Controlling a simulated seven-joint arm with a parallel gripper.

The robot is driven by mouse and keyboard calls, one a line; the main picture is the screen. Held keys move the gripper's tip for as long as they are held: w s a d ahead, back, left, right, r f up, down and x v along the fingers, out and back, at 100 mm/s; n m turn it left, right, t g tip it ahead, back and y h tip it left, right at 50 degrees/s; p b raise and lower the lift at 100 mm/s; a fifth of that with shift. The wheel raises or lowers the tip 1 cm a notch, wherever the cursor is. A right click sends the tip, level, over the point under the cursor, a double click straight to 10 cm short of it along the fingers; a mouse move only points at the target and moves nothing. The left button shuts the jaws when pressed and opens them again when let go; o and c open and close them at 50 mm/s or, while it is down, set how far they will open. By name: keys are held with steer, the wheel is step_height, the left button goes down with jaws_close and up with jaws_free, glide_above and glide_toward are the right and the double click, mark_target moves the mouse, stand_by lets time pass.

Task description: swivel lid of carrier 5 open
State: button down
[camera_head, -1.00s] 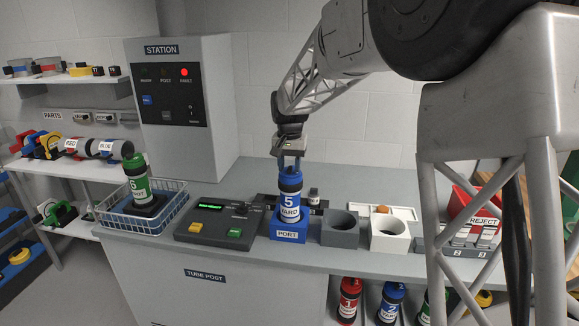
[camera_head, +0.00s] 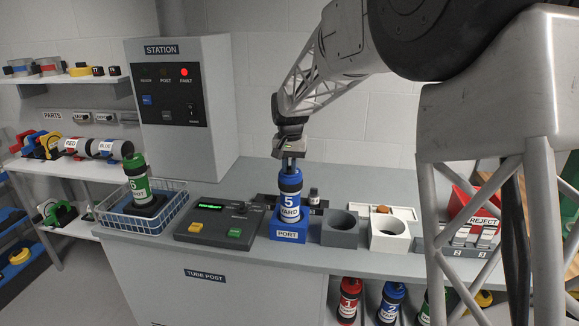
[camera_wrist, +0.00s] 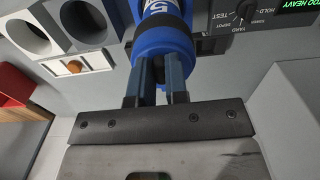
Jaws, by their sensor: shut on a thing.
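Carrier 5 (camera_head: 289,200) is a blue cylinder with black bands and a white label reading 5 and YARD. My gripper (camera_head: 290,162) points down from above and is shut at the carrier's top. In the wrist view the two fingers (camera_wrist: 159,90) reach to the top of the blue carrier (camera_wrist: 163,38), close together; what lies between them is mostly hidden.
A grey holder (camera_head: 340,229) and a white holder (camera_head: 389,236) with round openings stand right of the port. A control panel (camera_head: 222,222) with green and yellow buttons is left. A wire basket (camera_head: 150,214) holds a green carrier (camera_head: 138,178). A red reject bin (camera_head: 472,206) stands far right.

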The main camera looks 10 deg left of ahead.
mark_target(300, 173)
steer(key=shift+d, duration=0.1)
steer(key=n, duration=0.1)
steer(key=d+n, duration=0.1)
steer(key=n, duration=0.1)
steer(key=shift+w+d, duration=0.15)
steer(key=n, duration=0.1)
steer(key=d+n, duration=0.1)
steer(key=n, duration=0.1)
steer(key=shift+w+d+n, duration=0.25)
steer(key=shift+w+n, duration=0.1)
steer(key=shift+n, duration=0.05)
steer(key=w+n, duration=0.7)
steer(key=n, duration=1.2)
steer(key=shift+w+d, duration=0.4)
